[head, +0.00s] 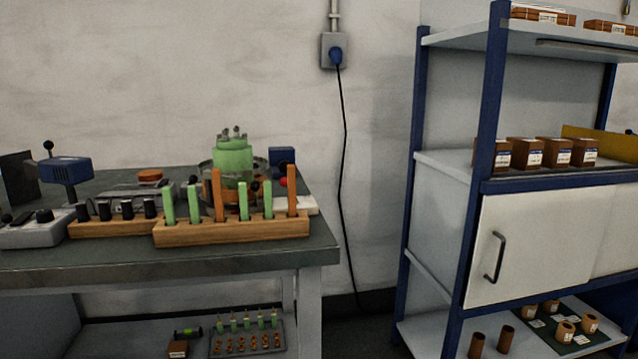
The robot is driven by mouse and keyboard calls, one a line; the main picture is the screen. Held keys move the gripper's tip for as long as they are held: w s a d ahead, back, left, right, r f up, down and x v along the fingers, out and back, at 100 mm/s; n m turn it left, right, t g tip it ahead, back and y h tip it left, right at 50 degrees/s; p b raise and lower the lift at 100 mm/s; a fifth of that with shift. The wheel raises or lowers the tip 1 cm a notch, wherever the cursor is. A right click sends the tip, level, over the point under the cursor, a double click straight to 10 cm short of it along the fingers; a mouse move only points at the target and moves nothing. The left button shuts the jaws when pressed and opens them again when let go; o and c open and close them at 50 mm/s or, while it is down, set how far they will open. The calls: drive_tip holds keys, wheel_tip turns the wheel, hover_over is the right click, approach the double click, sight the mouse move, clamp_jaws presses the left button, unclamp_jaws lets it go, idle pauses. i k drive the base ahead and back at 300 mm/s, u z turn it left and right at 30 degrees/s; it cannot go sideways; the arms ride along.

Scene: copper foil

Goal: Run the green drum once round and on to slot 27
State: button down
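The green drum (232,160) stands upright on the workbench (170,265), with several small knobs or pins on its top. It sits behind a wooden rack (235,233), which partly hides its lower part and what it rests on. A round, clear or metallic rim shows around its base. No slot numbers can be read at this distance. My gripper is not in view.
The front rack holds upright green and orange strips. A second rack (115,227) with black-topped pieces stands to its left, near a blue device (66,170). A blue-framed shelf unit (488,150) with boxes stands right. A cable (343,150) hangs between.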

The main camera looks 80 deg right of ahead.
sight(234, 157)
drive_tip(key=u, duration=0.05)
drive_tip(key=k, duration=0.9)
drive_tip(key=z, duration=1.85)
